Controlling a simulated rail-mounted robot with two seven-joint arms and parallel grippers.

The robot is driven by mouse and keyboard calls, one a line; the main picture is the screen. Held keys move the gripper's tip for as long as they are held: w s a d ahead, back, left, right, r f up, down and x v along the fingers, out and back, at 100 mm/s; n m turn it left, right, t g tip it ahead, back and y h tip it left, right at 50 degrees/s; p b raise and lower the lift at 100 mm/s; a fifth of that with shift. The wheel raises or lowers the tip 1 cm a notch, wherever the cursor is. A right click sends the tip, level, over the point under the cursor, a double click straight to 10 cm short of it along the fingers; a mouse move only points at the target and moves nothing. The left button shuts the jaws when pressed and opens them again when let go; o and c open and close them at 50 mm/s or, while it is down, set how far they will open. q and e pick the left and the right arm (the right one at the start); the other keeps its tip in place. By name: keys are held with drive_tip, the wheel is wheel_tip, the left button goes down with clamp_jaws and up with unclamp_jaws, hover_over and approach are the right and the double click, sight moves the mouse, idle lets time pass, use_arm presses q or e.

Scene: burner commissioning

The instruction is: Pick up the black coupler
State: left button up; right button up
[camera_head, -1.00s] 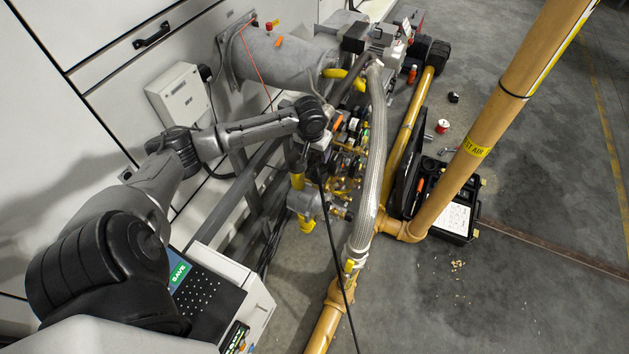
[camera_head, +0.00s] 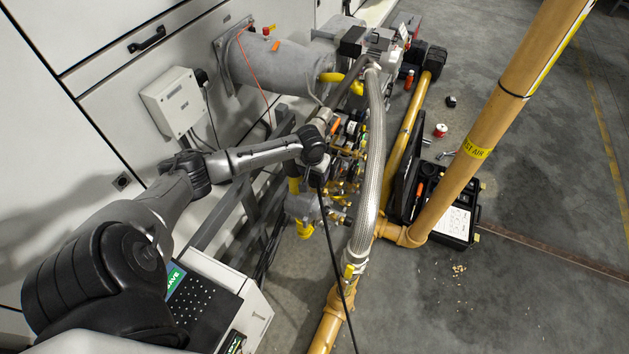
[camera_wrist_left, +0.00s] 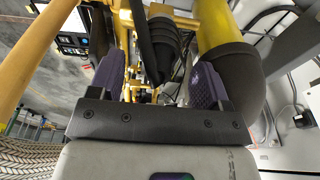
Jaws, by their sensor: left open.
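A black ribbed part (camera_wrist_left: 177,35), which looks like the black coupler, shows in the left wrist view at the top centre, between my left gripper's two fingers. My left gripper (camera_wrist_left: 157,78) is open, with its dark purple-grey fingers apart on either side of that part. I cannot tell whether either finger touches it. In the head view my left wrist is at the valve assembly beside the braided hose. The fingertips and the coupler cannot be made out there. My right gripper is in neither view.
The braided hose (camera_head: 374,130) runs just right of my left wrist. A black cable (camera_head: 336,260) hangs below the wrist. A yellow pipe with a black end (camera_wrist_left: 235,70) is close right of the fingers. An open black case (camera_head: 459,222) lies on the floor.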

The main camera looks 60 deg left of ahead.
sight(315, 177)
use_arm(q)
wheel_tip(315, 177, down, 3)
drive_tip(key=shift+w+b, duration=0.15)
drive_tip(key=shift+b, duration=0.2)
drive_tip(key=shift+c, duration=0.5)
drive_tip(key=c, duration=1)
